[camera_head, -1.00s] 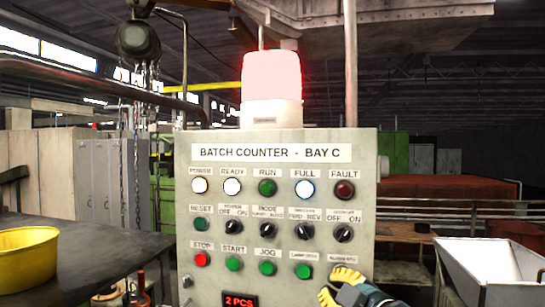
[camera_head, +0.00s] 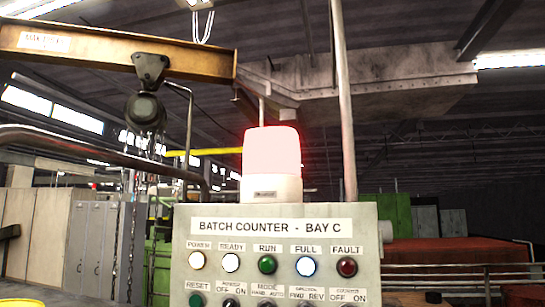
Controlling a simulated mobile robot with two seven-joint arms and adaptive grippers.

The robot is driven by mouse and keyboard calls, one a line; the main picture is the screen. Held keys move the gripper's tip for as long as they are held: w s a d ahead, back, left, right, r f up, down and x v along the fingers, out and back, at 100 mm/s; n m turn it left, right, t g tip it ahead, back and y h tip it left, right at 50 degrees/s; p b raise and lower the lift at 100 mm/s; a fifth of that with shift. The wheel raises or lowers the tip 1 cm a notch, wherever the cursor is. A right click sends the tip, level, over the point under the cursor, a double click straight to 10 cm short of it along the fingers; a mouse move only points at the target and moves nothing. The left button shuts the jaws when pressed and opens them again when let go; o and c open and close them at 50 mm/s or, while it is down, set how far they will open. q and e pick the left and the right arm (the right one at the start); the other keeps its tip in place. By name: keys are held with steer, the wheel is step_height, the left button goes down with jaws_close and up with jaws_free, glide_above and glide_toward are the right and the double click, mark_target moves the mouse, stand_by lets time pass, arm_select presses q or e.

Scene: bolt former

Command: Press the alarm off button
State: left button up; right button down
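The control panel (camera_head: 220,255) headed "BATCH COUNTER - BAY C" stands in the lower middle of the head view. Only its upper part shows. A red alarm beacon (camera_head: 271,155) glows on top of it. The POWER lamp (camera_head: 197,260), READY lamp (camera_head: 231,263) and FULL lamp (camera_head: 306,266) look bright white. The RUN lamp (camera_head: 267,264) is green and the FAULT lamp (camera_head: 347,267) is dark red. The lower rows of buttons, with the alarm off button, are below the picture's edge. Neither of my grippers is in view.
A yellow-brown crane beam (camera_head: 120,58) with a dark hoist (camera_head: 145,110) and hanging chains is at upper left. A pale pole (camera_head: 344,110) rises behind the panel. A red machine surface (camera_head: 460,252) is at right. A sliver of yellow bowl (camera_head: 10,232) shows at the left edge.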

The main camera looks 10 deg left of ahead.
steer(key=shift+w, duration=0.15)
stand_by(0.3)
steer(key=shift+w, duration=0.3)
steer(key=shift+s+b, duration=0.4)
steer(key=shift+b, duration=0.4)
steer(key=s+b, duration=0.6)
stand_by(0.5)
